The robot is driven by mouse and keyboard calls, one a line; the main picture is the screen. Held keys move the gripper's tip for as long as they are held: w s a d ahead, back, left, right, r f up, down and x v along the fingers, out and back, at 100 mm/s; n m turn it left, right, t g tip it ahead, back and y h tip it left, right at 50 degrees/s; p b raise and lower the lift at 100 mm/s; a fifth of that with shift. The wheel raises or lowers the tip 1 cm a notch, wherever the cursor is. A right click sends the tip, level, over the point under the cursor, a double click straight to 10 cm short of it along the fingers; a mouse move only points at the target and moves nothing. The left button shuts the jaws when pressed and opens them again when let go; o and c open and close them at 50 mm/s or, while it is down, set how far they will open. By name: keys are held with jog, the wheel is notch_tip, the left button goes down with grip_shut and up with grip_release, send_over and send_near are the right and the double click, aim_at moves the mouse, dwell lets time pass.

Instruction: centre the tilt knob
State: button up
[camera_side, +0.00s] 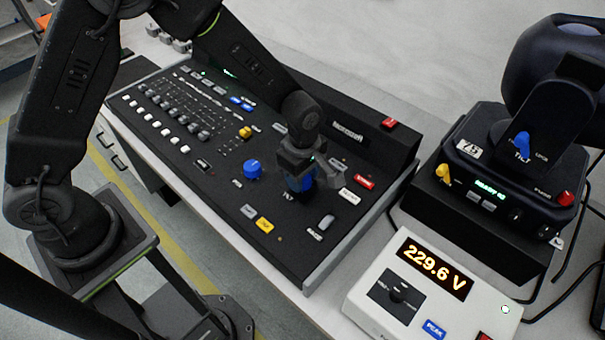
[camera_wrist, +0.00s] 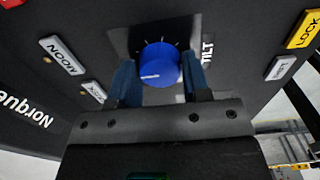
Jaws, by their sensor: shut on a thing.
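The tilt knob (camera_wrist: 160,62) is round and blue, set on the dark console beside a white TILT label (camera_wrist: 207,50). In the wrist view it sits between the two fingers of my gripper (camera_wrist: 158,80), one on each side. A short white line on the knob points to the left in that view, and small tick marks show along its far side. In the side view my gripper (camera_side: 300,182) points down onto the console, with its blue fingers around the place of the knob; the knob itself is hidden there. My gripper is shut on the knob.
A second blue knob (camera_side: 253,170) stands just left of my gripper, with a yellow knob (camera_side: 245,132) behind it. White, yellow and red buttons lie around. Right of the console stand a lamp unit (camera_side: 515,170) with its own knobs and a meter (camera_side: 430,290) reading 229.6 V.

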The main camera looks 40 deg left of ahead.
jog(key=o, duration=0.9)
notch_tip(320, 180, up, 14)
jog(key=shift+f, duration=0.1)
dwell(0.3)
jog(key=s+a+r+m+t, duration=0.3)
jog(key=s+a+r+m, duration=0.5)
jog(key=s+r+m, duration=0.15)
jog(key=s+a+m+t, duration=0.1)
jog(key=s+m, duration=0.1)
jog(key=s, duration=0.1)
jog(key=s+a+r+m, duration=0.1)
jog(key=s+m, duration=0.2)
jog(key=s+a+r+m+t, duration=0.1)
jog(key=s+m, duration=0.2)
jog(key=shift+a+m+t, duration=0.25)
jog(key=shift+a+t, duration=0.05)
jog(key=shift+a, duration=0.05)
